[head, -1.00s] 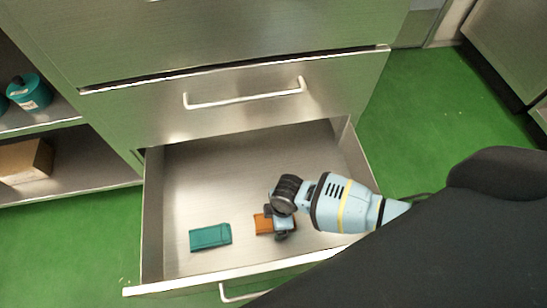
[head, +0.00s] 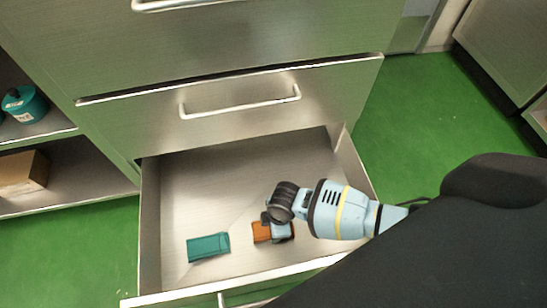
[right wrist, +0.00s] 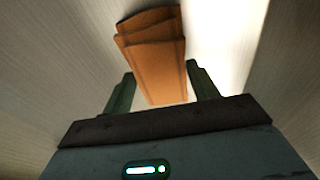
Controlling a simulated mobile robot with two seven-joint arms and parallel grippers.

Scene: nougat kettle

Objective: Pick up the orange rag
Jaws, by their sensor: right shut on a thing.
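The orange rag (head: 261,232) is folded and lies in the open drawer, right of the teal cloth. It also shows in the right wrist view (right wrist: 155,50), running between the two fingers. My right gripper (head: 279,232) is down in the drawer at the rag, and its fingers (right wrist: 158,92) are shut on it. The gripper covers part of the rag in the head view. I cannot tell whether the rag is clear of the drawer floor. My left gripper is not in view.
The open drawer (head: 150,230) has walls around the gripper. A folded teal cloth (head: 208,246) lies left of the rag. Closed drawers with bar handles (head: 240,103) rise behind. A shelf at left holds a teal canister (head: 24,104) and a cardboard box (head: 22,171).

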